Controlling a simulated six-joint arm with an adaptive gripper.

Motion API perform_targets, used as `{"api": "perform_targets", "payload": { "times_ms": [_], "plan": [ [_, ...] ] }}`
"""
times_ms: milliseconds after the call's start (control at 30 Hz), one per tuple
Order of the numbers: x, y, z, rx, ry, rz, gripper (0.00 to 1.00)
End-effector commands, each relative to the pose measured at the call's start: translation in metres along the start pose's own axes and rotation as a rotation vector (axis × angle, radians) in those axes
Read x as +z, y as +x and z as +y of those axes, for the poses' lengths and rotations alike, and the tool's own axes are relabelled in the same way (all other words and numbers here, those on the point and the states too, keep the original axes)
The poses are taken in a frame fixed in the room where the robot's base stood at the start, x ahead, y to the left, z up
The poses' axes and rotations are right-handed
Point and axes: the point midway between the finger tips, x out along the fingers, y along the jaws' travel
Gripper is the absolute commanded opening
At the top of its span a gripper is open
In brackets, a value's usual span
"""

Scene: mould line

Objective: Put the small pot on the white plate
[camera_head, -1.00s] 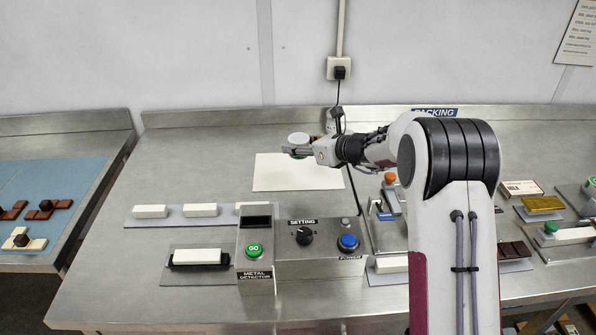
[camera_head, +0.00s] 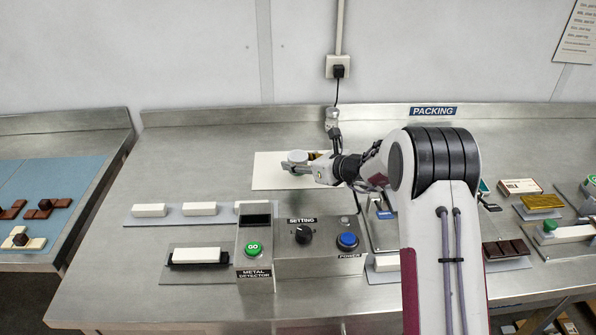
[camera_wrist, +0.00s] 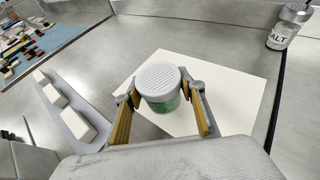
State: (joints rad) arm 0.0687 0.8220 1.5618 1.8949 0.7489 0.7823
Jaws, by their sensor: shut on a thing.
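The small pot (camera_head: 298,156) has a white lid and a green body; it also shows in the wrist view (camera_wrist: 160,78). My gripper (camera_head: 298,168) is shut on it, with one finger on each side of the pot in the wrist view (camera_wrist: 163,100). The white plate (camera_head: 266,171) is a flat white sheet on the steel bench, also in the wrist view (camera_wrist: 228,85). The pot appears upright over the plate. I cannot tell whether its base touches the plate. My fingers hide part of its body.
A salt shaker (camera_head: 332,117) stands behind the plate, near the black cable. A grey strip with white bars (camera_head: 150,210) and the metal detector box (camera_head: 255,245) lie in front. The bench left of the plate is clear.

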Motion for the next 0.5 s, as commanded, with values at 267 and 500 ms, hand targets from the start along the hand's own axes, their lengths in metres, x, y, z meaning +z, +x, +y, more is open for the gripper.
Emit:
{"api": "perform_targets", "payload": {
  "times_ms": [267, 500],
  "plan": [
    [-0.025, 0.01, 0.0, 0.001, 0.002, 0.0, 0.15],
    [-0.032, 0.013, 0.0, 0.0, 0.0, 0.0, 0.15]
  ]
}}
